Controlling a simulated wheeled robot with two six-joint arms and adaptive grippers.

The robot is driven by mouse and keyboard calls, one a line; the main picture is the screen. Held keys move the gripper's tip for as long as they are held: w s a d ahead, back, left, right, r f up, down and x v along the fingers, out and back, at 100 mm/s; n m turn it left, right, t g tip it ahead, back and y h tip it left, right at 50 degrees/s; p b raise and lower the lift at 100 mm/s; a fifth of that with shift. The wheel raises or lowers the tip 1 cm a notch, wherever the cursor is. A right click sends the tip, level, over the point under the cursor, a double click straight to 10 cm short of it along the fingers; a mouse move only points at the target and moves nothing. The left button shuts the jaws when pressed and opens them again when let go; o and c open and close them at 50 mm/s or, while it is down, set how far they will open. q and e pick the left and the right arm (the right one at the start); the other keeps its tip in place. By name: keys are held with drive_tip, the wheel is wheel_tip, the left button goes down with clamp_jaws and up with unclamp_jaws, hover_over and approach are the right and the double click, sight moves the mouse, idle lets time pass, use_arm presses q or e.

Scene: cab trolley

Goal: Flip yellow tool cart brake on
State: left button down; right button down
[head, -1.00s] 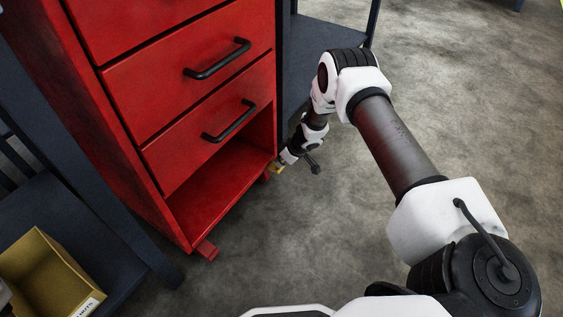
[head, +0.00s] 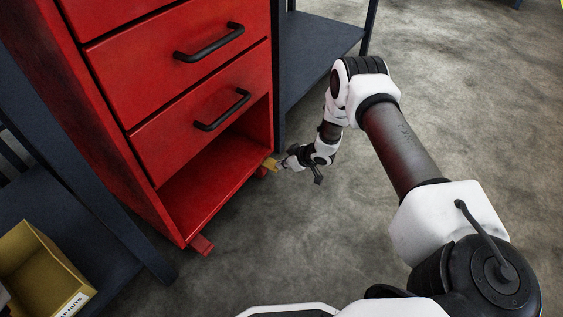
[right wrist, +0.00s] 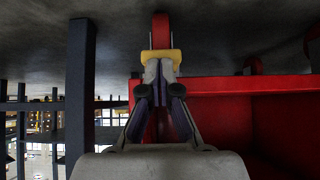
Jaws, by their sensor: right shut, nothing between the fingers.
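The red tool cart (head: 190,135) stands at the left in the head view, with its open bottom shelf facing me. A small yellow piece (head: 269,163), which looks like the brake, sits low at its right front corner; it also shows in the right wrist view (right wrist: 161,58). My right gripper (head: 281,163) is low beside that corner. In the right wrist view my right gripper (right wrist: 160,73) is shut and empty, its fingertips right at the yellow piece; I cannot tell whether they touch. My left gripper is not in view.
A red pedal (head: 201,245) sticks out at the cart's left front corner. A dark shelf unit with a yellow bin (head: 40,270) is at the lower left. Another dark shelf (head: 320,45) stands behind the cart.

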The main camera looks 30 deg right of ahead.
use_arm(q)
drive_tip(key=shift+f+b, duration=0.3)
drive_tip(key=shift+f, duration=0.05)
use_arm(e)
drive_tip(key=shift+s+f, duration=0.15)
drive_tip(key=shift+f, duration=0.55)
drive_tip(key=shift+s+f, duration=0.1)
drive_tip(key=shift+f, duration=0.55)
